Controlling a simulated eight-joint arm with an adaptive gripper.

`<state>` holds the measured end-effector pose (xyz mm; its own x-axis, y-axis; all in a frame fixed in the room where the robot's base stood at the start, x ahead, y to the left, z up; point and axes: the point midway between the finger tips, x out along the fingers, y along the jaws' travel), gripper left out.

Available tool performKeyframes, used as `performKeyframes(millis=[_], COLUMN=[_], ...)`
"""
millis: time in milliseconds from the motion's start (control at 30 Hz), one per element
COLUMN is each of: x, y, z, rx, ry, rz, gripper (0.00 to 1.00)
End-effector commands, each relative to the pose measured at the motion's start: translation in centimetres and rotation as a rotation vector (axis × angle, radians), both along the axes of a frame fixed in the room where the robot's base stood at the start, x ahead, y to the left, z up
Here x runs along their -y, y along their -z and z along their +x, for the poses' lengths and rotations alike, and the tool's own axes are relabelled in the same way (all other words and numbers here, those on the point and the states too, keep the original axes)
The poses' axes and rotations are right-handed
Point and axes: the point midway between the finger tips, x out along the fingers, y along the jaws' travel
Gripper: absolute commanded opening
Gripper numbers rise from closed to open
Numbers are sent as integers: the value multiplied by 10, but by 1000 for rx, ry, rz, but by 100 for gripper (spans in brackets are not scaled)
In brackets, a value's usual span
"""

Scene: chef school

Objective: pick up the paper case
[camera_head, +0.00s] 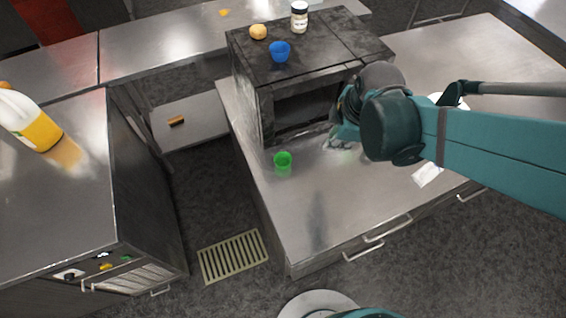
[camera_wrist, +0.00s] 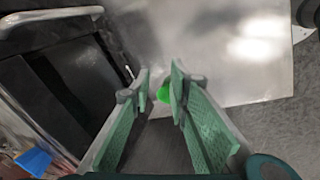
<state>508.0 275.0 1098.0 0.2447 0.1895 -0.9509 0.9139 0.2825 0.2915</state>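A small green paper case (camera_head: 283,160) stands on the steel counter, in front of the dark oven's opening. A similar blue cup (camera_head: 280,51) sits on top of the oven; which one the task means I cannot tell. My gripper (camera_head: 341,138) is over the counter, right of the green case and apart from it. In the wrist view my gripper (camera_wrist: 160,82) is open, with the green case (camera_wrist: 163,94) seen beyond and between its fingertips, partly covered by the right finger. The blue cup (camera_wrist: 35,161) shows at the lower left there.
The dark oven (camera_head: 252,92) stands close to my gripper, with a round tan item (camera_head: 258,32) and a labelled jar (camera_head: 299,16) on top. The counter (camera_head: 320,205) in front is largely clear. A white sheet (camera_head: 428,173) lies to the right. A juice bottle (camera_head: 30,122) lies on the left counter.

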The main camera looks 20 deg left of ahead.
Motion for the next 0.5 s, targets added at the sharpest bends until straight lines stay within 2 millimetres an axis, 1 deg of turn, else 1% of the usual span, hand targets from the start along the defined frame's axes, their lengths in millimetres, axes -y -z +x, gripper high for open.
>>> performKeyframes(millis=[33, 100, 400, 500], x=[-11, -25, -80, -95], y=[9, 20, 68, 82], z=[-1, -3, -18, -24], rx=[-2, -2, -6, -6], ry=[-56, -136, -477, -573], rz=[-13, -31, -100, -118], gripper=[19, 19, 19, 19])
